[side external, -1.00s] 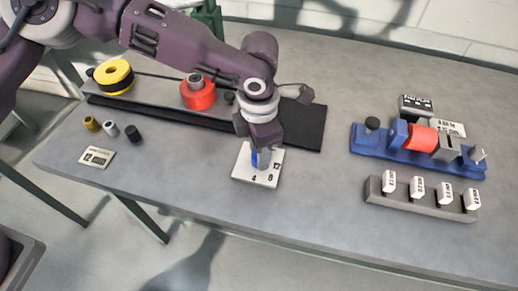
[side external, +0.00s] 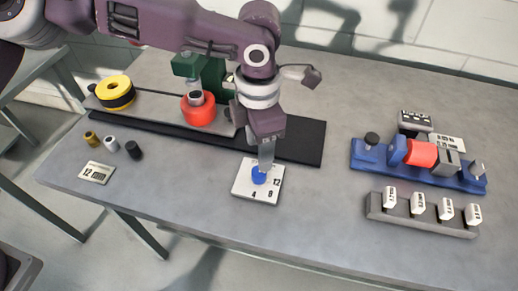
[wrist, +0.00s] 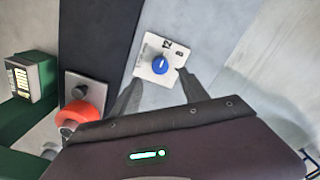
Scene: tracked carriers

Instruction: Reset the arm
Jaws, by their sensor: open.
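My gripper (side external: 266,160) is open and points down just above a blue knob (side external: 258,175). The knob sits on a white square dial plate (side external: 242,187) marked with numbers such as 4, 8 and 12. In the wrist view the blue knob (wrist: 160,65) stands between and beyond the two spread fingertips (wrist: 155,88), with nothing held. The white plate (wrist: 150,47) lies flat on the table there, and a pale pointer line shows on the knob.
A black strip (side external: 300,142) runs behind the dial. A red cylinder (side external: 198,111) and yellow spool (side external: 114,92) stand left.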

